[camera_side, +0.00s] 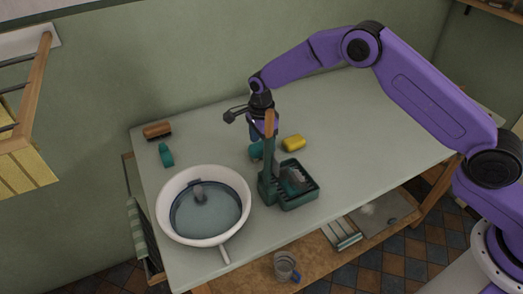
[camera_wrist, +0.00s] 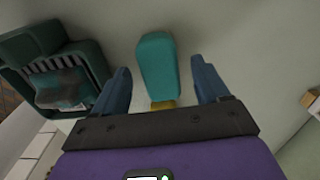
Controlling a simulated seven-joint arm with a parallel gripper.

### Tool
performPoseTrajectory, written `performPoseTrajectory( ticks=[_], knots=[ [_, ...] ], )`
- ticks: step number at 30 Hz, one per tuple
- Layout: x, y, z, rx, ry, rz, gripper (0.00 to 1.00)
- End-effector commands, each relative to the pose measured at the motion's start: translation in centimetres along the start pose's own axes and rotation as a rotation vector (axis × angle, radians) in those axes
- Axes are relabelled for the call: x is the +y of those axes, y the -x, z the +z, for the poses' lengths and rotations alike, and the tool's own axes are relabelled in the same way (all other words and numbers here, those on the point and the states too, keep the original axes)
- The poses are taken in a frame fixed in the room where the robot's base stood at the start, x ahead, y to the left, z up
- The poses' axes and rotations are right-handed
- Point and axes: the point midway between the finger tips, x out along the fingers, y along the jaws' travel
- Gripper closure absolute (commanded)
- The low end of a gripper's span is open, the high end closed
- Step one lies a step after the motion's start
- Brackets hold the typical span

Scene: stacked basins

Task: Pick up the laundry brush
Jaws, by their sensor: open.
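A brown block with a darker underside (camera_side: 157,130), which looks like a brush, lies at the table's far left. Below it lies a small teal object (camera_side: 166,154). My gripper (camera_side: 255,136) is at mid-table, well to the right of both, with its jaws apart and nothing gripped. A rounded, elongated teal object (camera_wrist: 157,65) shows between the two fingers (camera_wrist: 163,88) in the wrist view, apart from both. It also shows below my gripper in the side view (camera_side: 256,151). I cannot tell for sure which of these is the laundry brush; the teal one's underside is hidden.
A dark green caddy (camera_side: 300,199) with a grey item in it stands close by, with a wooden-topped post. A yellow block (camera_side: 293,143) lies right of my gripper. A white basin (camera_side: 166,208) of water stands front left. The table's right side is clear.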

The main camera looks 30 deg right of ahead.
Motion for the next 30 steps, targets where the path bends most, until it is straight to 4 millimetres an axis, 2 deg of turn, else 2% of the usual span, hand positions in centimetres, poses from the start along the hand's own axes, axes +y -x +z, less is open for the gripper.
performPoseTrajectory(
  ticks=[3,11,12,17,18,26,30],
  knots=[
    [0.0,-1.2,-0.1,0.0,-0.001,0.0,0.26],
    [0.0,-1.4,0.0,-0.001,-0.001,-0.002,0.26],
    [0.0,-1.4,0.0,-0.001,-0.001,-0.001,0.29],
    [0.0,-1.4,0.0,-0.001,-0.001,-0.001,0.81],
    [0.0,-1.4,0.0,0.0,-0.001,-0.001,0.83],
    [-0.1,-1.2,0.0,-0.001,-0.001,-0.002,0.83],
    [-0.1,0.1,0.0,-0.002,-0.001,-0.004,0.83]
  ],
)
